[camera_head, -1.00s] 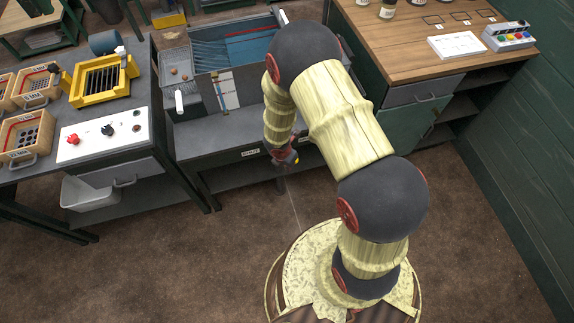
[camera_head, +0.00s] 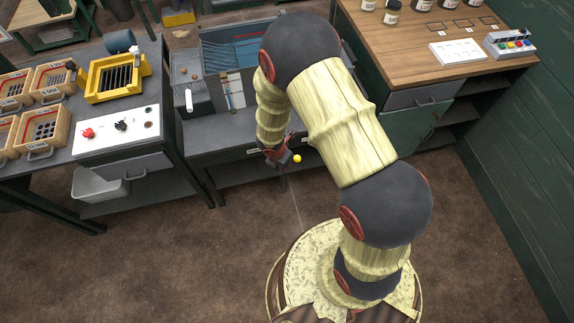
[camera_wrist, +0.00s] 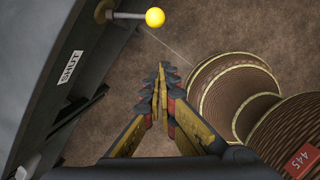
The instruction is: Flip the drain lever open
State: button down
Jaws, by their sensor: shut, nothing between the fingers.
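The drain lever shows in the wrist view as a thin metal rod ending in a yellow ball knob (camera_wrist: 155,17). It sticks out from the dark bench front at the top of that view. The knob also shows in the head view (camera_head: 297,158), just right of my gripper (camera_head: 277,157). In the wrist view my gripper (camera_wrist: 161,68) is shut and empty, its tips pointing up the picture, a little below the knob and apart from it. A "SHUT" label (camera_wrist: 70,66) is on the bench front, left of my fingers. The lever's pivot is only partly seen.
A water tank (camera_head: 240,50) stands on the bench behind my arm. A left bench holds a white control panel (camera_head: 117,130), a yellow rack (camera_head: 117,77) and wooden crates (camera_head: 44,130). A wooden counter (camera_head: 400,45) is at right. The brown floor in front is clear.

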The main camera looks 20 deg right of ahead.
jog(key=p+v, duration=0.1)
jog(key=v, duration=0.3)
jog(key=shift+s, duration=0.1)
dwell(0.5)
jog(key=s+d+r+m+g+h, duration=0.15)
jog(key=s+d+r+m, duration=0.25)
jog(key=s+r+m, duration=0.5)
jog(key=s+a+r+m+t+y, duration=0.1)
jog(key=r+m, duration=0.4)
jog(key=r, duration=0.6)
jog(key=s+a+r+m+t+y, duration=0.1)
jog(key=s+r+m, duration=0.3)
jog(key=r, duration=0.8)
jog(key=s+a+r+m+t+y, duration=0.1)
jog(key=s+r+m+t, duration=0.1)
jog(key=r+m, duration=0.4)
notch_tip(320, 180, up, 5)
jog(key=shift+s+r+t+y, duration=0.2)
jog(key=shift+t+y, duration=0.15)
jog(key=shift+t, duration=0.5)
